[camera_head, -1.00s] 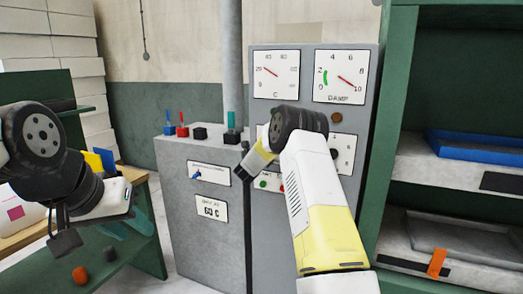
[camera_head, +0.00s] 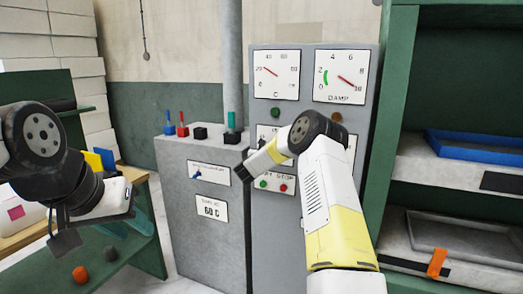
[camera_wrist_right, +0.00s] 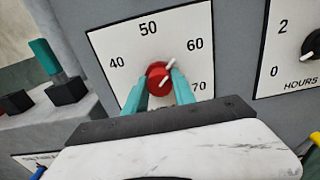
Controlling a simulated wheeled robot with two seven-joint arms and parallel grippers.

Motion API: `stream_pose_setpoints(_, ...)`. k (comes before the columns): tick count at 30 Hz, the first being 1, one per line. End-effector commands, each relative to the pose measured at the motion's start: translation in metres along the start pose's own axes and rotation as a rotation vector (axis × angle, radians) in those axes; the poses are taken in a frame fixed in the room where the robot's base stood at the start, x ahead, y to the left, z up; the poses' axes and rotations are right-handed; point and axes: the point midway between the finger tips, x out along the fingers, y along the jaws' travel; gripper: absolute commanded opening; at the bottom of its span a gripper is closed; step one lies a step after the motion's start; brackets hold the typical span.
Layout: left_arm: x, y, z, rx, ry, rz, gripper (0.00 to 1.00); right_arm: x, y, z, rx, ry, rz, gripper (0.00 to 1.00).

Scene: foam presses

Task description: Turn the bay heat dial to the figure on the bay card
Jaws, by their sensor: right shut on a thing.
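The heat dial's red knob (camera_wrist_right: 158,78) sits on a white scale plate (camera_wrist_right: 115,42) marked 40, 50, 60 and 70 in the right wrist view. The knob's white mark points up and right, roughly towards 60. My right gripper (camera_wrist_right: 159,90) has its teal fingers on either side of the knob, shut on it. In the head view my right arm (camera_head: 335,220) reaches to the panel and hides most of this dial. The bay card (camera_head: 211,208) on the grey cabinet reads 60 C. My left gripper (camera_head: 65,238) hangs over the bench at left; its jaw opening is unclear.
An hours dial (camera_wrist_right: 308,42) stands right of the heat dial. Two gauges, C (camera_head: 276,74) and DAMP (camera_head: 341,76), are above. Green and red buttons (camera_head: 273,185) sit below. Several small levers (camera_head: 200,132) top the cabinet. A green shelf (camera_head: 402,110) stands at right.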

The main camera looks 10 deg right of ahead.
Motion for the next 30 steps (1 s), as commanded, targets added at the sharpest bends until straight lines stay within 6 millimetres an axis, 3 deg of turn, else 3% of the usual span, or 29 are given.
stream_pose_setpoints(11, 0.0, 0.0, 0.0, 0.0, 0.0, 0.0, 0.36, -0.0005, 0.001, -0.0011, 0.171, 0.002, 0.002, 0.0)
stream_pose_setpoints(28, 0.0, 0.0, 0.0, 0.0, 0.0, 0.0, 0.36, -0.0006, 0.0011, -0.001, 0.201, 0.002, 0.002, 0.0)
stream_pose_setpoints(29, 0.0, 0.0, 0.0, 0.0, 0.0, 0.0, 0.36, -0.0006, 0.0011, -0.0011, 0.201, 0.002, 0.002, 0.35)
stream_pose_setpoints(30, 0.0, 0.0, 0.0, 0.0, 0.0, 0.0, 0.36, -0.0006, 0.0011, -0.001, 0.2, 0.002, 0.002, 0.43)
